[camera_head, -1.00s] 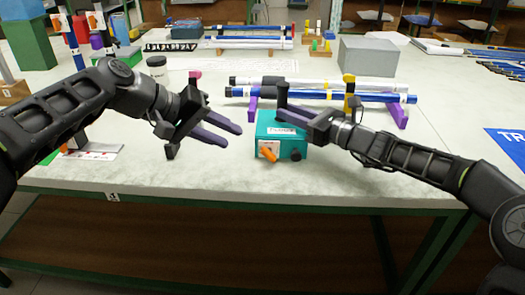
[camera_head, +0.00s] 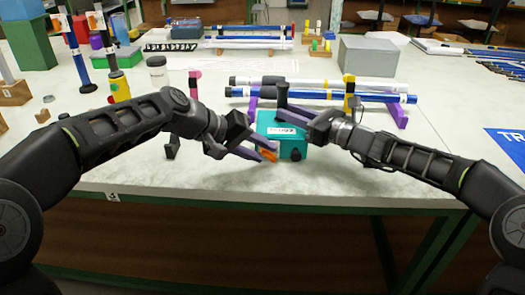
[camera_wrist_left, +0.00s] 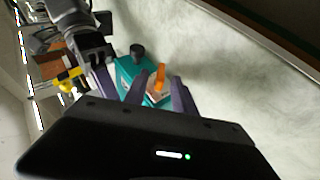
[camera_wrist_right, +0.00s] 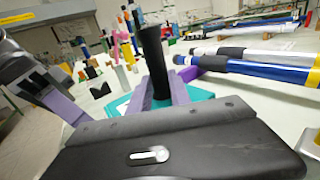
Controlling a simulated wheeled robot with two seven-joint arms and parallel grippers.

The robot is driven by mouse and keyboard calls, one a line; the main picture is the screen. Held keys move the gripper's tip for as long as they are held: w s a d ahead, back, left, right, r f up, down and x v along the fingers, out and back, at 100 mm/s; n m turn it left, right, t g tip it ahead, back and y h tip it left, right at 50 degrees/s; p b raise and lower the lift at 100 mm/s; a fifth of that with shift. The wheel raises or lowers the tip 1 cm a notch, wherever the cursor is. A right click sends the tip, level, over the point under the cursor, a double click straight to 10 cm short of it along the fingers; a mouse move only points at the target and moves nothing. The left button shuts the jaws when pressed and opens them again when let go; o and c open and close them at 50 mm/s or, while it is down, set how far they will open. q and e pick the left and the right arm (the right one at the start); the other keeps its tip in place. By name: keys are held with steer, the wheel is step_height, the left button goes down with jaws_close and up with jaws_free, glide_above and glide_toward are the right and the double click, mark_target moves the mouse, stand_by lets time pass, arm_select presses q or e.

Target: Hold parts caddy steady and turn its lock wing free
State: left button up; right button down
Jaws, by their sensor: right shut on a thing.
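The parts caddy (camera_head: 292,146) is a teal box with a white label, standing near the table's front. Its orange lock wing (camera_head: 268,154) is on the front face; it also shows in the left wrist view (camera_wrist_left: 160,76). My left gripper (camera_head: 275,152) is open, its purple fingers on either side of the wing with gaps visible in the left wrist view. My right gripper (camera_head: 284,112) is shut on the caddy's black upright handle, seen between the fingers in the right wrist view (camera_wrist_right: 155,62). A dark knob (camera_wrist_left: 137,50) sits beside the wing.
A grey box (camera_head: 368,58) stands further back. Jars and upright rods stand at the left. The table front right of the caddy is clear.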

arm_select(q)
steer(key=shift+w+d+f, duration=0.25)
steer(key=shift+d+f, duration=0.05)
steer(key=shift+d, duration=0.05)
jaws_close()
stand_by(0.5)
